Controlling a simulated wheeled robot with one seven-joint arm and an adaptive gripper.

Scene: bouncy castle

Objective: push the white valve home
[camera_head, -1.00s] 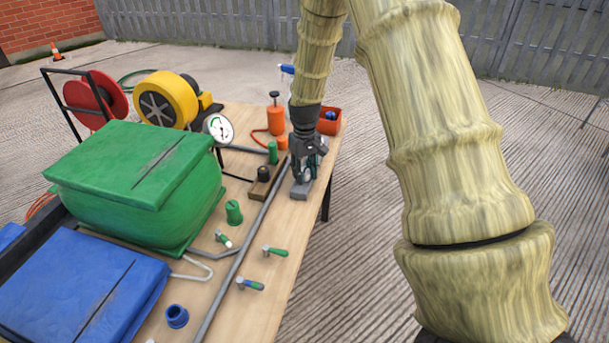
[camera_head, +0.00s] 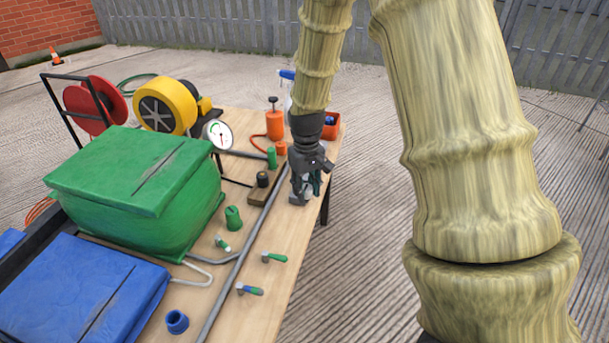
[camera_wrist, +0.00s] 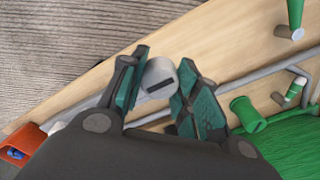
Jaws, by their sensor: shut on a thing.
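My gripper (camera_head: 304,190) is low over the right side of the wooden table, beside the dark metal rail. In the wrist view my gripper (camera_wrist: 163,90) has its two teal-padded fingers on either side of a whitish-grey rounded piece with a dark slot, which I take to be the white valve (camera_wrist: 160,75). The fingers are shut on it. In the head view the valve is hidden by the gripper. A grey block (camera_head: 297,200) shows partly beneath the fingers; I cannot tell how the valve sits against it.
A wooden block with a black knob (camera_head: 262,180) stands just left of the gripper. Green valves (camera_head: 233,218) and green-handled taps (camera_head: 274,257) lie nearer. An orange pump (camera_head: 274,122) and red bin (camera_head: 330,126) stand behind.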

